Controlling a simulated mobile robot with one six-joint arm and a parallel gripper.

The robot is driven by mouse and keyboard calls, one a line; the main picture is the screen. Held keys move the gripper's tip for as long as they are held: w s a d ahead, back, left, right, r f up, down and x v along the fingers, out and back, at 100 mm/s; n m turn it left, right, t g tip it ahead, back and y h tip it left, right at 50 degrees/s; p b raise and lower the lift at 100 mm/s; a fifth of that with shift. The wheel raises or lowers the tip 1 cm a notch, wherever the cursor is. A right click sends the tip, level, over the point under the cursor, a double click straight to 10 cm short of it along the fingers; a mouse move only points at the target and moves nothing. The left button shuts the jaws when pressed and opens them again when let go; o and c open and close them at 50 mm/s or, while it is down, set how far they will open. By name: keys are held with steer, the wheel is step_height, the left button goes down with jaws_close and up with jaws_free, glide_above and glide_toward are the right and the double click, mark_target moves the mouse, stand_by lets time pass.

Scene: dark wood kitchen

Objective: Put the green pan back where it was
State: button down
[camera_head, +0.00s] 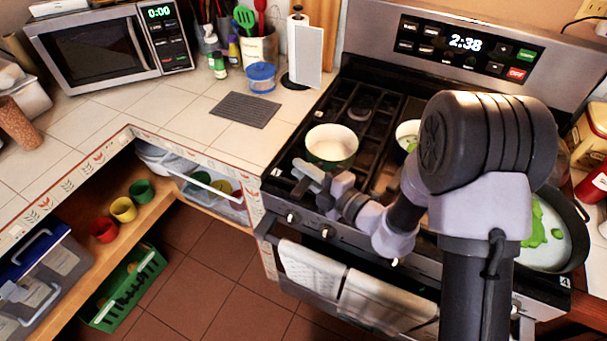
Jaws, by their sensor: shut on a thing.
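The green pan (331,160), with a cream inside and a green outer wall, is at the left front of the stove top, upright and looking empty. My gripper (309,176) is at the pan's near left side, above the stove's front edge, shut on the pan. The exact grip point is too small to see clearly, and the pan's handle cannot be made out. I cannot tell whether the pan's base touches the grate.
My arm hides much of the stove's right half. A small pan (401,132) with green content and a large dark pan (583,240) with green pieces are partly hidden. A grey mat (245,110) lies on the tiled counter. Towels (310,268) hang from the oven handle.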

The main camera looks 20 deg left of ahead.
steer(key=shift+r, duration=0.2)
steer(key=shift+f, duration=0.15)
steer(key=shift+f, duration=0.25)
steer(key=c, duration=1.4)
jaws_free()
